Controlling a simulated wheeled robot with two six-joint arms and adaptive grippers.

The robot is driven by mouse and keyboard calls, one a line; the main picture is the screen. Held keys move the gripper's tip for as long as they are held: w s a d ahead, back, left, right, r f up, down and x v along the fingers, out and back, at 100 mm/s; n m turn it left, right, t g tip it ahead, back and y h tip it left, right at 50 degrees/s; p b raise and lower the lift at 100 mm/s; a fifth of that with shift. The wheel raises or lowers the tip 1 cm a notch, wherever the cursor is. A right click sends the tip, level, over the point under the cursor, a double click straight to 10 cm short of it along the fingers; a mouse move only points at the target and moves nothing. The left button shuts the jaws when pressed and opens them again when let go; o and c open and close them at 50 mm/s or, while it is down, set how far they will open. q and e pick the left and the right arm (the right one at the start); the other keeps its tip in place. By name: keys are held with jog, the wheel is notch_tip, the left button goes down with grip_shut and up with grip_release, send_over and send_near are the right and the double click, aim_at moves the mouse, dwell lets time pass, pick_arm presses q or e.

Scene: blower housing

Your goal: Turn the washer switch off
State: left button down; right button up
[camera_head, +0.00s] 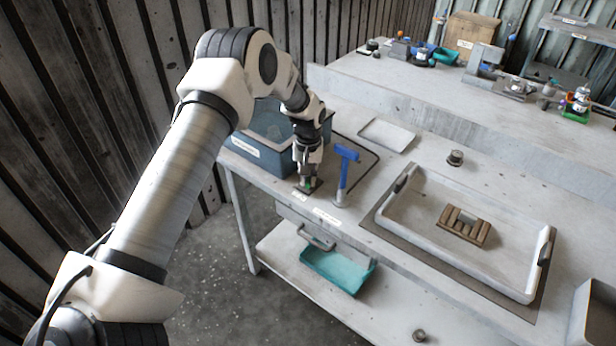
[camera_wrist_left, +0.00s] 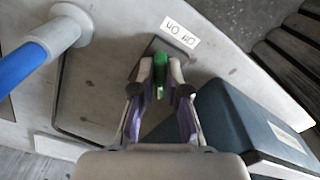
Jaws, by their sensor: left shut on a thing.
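The washer switch shows as a small green part (camera_wrist_left: 158,72) between my left fingertips in the left wrist view, on a dark plate beside a white label (camera_wrist_left: 180,35). My left gripper (camera_head: 308,183) points down at the table's near left edge and is shut on this switch; it also shows in the left wrist view (camera_wrist_left: 160,88). The fingers hide part of the switch, and I cannot tell which way it is set. A blue-grey tub (camera_head: 262,153) stands right beside the gripper. My right gripper is not in view.
A blue-handled tool (camera_head: 344,168) stands just right of the gripper. A white tray (camera_head: 400,232) holding a brown slotted block (camera_head: 463,227) lies further right. A small flat tray (camera_head: 387,134) lies behind. A teal bin (camera_head: 338,268) sits on the lower shelf.

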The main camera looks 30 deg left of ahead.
aim_at(309, 179)
pick_arm(q)
jog(key=c, duration=1.2)
grip_release()
jog(key=shift+f, duration=0.1)
jog(key=shift+w+f, duration=0.1)
jog(key=shift+w, duration=0.05)
notch_tip(309, 179, up, 12)
